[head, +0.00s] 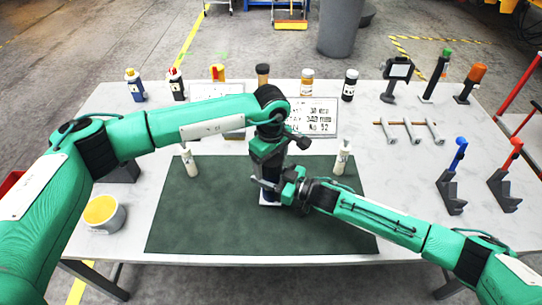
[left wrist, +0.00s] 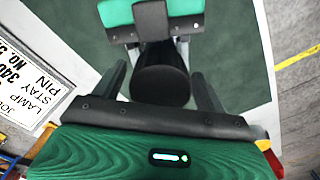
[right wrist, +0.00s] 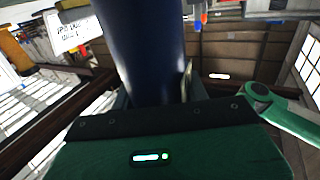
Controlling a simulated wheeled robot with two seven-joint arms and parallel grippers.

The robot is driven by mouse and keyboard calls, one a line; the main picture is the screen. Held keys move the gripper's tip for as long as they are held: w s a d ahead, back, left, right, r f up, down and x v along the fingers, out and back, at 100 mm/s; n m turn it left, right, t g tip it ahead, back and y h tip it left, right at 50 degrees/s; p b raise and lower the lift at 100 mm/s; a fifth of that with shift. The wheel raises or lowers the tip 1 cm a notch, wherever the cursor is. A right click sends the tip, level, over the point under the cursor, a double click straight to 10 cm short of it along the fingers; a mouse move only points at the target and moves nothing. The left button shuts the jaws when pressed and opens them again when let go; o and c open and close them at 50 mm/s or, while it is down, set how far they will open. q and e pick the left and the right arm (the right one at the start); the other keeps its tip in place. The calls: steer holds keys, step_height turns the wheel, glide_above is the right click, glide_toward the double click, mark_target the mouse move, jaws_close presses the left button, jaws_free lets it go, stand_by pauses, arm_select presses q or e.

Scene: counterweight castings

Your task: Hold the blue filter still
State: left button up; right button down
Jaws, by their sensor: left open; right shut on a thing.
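The blue filter (head: 270,196) is a dark blue cylinder standing upright near the middle of the green mat (head: 210,225), mostly hidden by my grippers in the head view. My right gripper (head: 277,188) is shut on its side; the right wrist view shows the blue body (right wrist: 145,50) between the fingers. My left gripper (head: 266,168) is open above the filter. In the left wrist view, the filter's round black top (left wrist: 160,86) lies between the spread fingers, with a gap on each side.
A printed sign (head: 322,115) and a row of bottles stand behind. Clamp-like stands (head: 452,190) are at the right, a yellow-filled tub (head: 103,215) at the left. The mat's front is clear.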

arm_select(q)
steer(key=c, duration=1)
steer(key=n, duration=0.6)
arm_select(e)
steer(key=shift+r, duration=0.1)
arm_select(q)
steer(key=shift+r, duration=0.15)
steer(key=shift+r, duration=0.95)
